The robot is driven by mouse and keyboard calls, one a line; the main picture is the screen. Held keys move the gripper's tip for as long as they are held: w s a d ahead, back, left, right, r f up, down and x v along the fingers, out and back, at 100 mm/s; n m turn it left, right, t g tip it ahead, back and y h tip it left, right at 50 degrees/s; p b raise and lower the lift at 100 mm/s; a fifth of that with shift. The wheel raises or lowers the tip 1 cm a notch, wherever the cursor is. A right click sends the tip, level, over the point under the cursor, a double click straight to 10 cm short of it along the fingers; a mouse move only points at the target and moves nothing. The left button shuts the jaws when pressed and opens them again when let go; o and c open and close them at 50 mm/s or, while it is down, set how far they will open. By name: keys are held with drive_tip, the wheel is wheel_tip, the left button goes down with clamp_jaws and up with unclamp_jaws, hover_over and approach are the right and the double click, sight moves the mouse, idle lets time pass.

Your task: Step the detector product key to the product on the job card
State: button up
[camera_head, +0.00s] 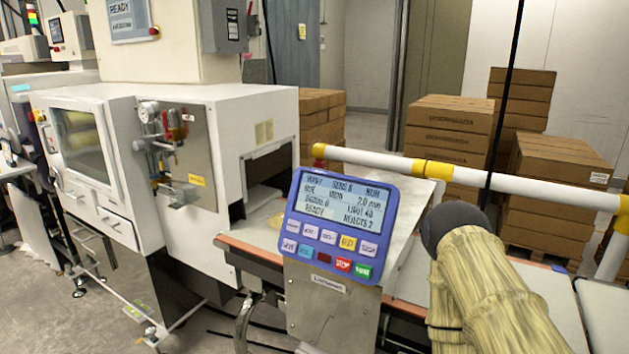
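The detector panel (285,256) has a blue bezel and faces me on a metal post, slightly tilted. Its lit screen (345,205) shows several lines of dark text; "REJECTS 2" is readable, but the product name is too small to read surely. Below it are two rows of keys: pale ones, a yellow key (348,243), a light blue key (305,251), a dark red one, a red key (343,265) and a green key (363,271). I cannot tell which is the product key. I cannot make out a job card. My sleeved arm shows at lower right; my gripper is not in view.
A white machine (240,120) with a dark tunnel opening stands left of the panel. The conveyor belt (250,248) runs behind the panel. A white and yellow guard rail (380,160) crosses behind, above the belt. Stacked cartons (450,130) stand at the back right.

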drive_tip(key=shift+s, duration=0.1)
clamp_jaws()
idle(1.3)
